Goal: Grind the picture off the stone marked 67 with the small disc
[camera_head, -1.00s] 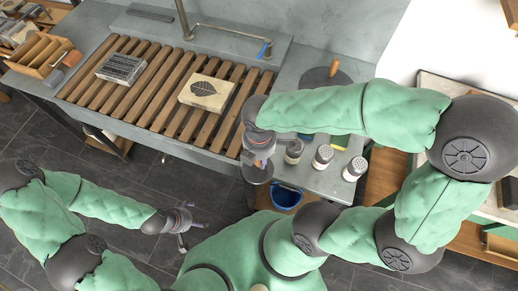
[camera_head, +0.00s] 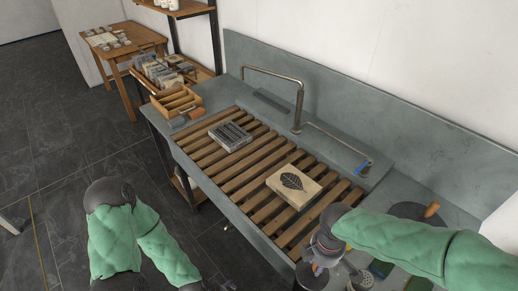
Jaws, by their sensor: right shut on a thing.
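Two stones lie on the slatted wooden rack (camera_head: 222,176) of the sink. One is a cream stone with a dark leaf picture (camera_head: 293,186); the other is a grey stone with dark block-like marks (camera_head: 230,136). I cannot read a number on either. My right gripper (camera_head: 318,262) is at the rack's near right end, right of and below the leaf stone. It is shut on a small grey disc (camera_head: 311,276), held apart from both stones; the grip itself is partly hidden. My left gripper (camera_head: 222,286) is only just visible at the bottom edge, its fingers cut off.
A larger dark disc with a wooden knob (camera_head: 432,209) lies on the right counter, partly behind my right arm. Shaker jars (camera_head: 362,279) stand near the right gripper. A tap (camera_head: 297,105) rises behind the rack. A wooden divided box (camera_head: 177,103) sits at the left end.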

